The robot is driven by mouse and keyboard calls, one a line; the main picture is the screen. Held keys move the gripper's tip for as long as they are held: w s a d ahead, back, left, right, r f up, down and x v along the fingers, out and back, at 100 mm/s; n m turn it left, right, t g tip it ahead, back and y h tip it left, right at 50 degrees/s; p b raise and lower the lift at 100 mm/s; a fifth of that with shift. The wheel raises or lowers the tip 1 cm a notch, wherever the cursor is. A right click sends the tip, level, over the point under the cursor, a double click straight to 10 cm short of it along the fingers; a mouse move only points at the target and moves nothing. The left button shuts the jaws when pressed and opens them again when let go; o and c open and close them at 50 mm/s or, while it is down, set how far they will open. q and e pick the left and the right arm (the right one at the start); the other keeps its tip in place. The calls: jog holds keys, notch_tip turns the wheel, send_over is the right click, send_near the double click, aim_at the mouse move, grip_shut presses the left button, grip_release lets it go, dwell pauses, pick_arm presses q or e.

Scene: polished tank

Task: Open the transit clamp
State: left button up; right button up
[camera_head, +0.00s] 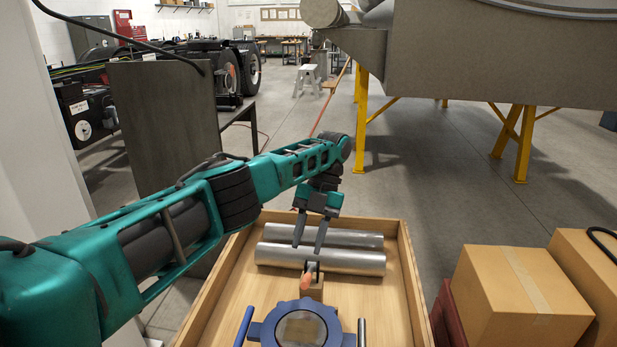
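A small clamp (311,268) with a dark metal bracket and an orange-tipped lever (306,283) sits in a shallow wooden tray (219,290). It stands by a small wooden block, at the near side of two silver cylinders (350,262) lying crosswise. I take it to be the transit clamp; whether it is latched cannot be told. My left gripper (308,246) points down over the cylinders, just beyond the lever. Its two fingers are apart with nothing visible between them, and they partly cover the cylinders. My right gripper is out of view.
Cardboard boxes (520,297) stand at the right. A large grey tank (500,55) on yellow legs is behind. A dark upright panel (165,115) stands at the left. Floor beyond the tray is clear.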

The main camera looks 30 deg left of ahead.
pick_arm(q)
notch_tip(320, 180, up, 10)
jog(key=shift+r, duration=0.25)
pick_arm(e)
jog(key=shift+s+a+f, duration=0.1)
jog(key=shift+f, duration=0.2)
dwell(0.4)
